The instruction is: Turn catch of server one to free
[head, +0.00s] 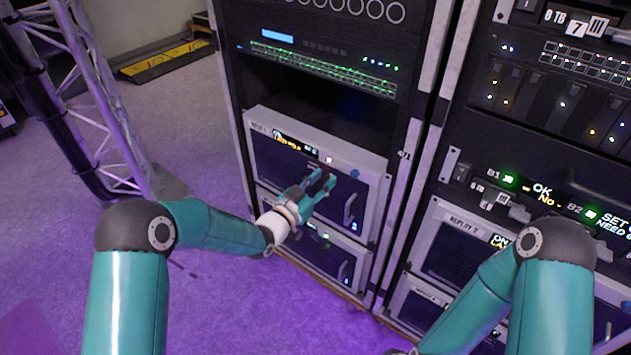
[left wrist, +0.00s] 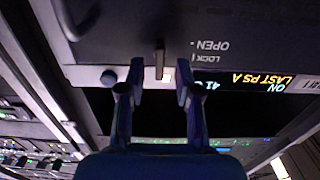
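Server one (head: 290,165) is the upper light-framed unit in the left rack, with a small lit display and a handle on its right. In the left wrist view its front appears upside down, with the words LOCK and OPEN. The catch (left wrist: 160,52) is a small dark upright lever with a pale patch at its end, beside these words. My left gripper (head: 322,177) is in front of the server's face. Its fingers are apart, one on each side of the catch in the left wrist view; I see no contact.
A blue round knob (left wrist: 109,77) sits beside the catch. A second similar unit (head: 315,240) is below server one. Another rack (head: 540,120) stands at the right. A metal truss (head: 95,90) stands at the left, with clear floor between.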

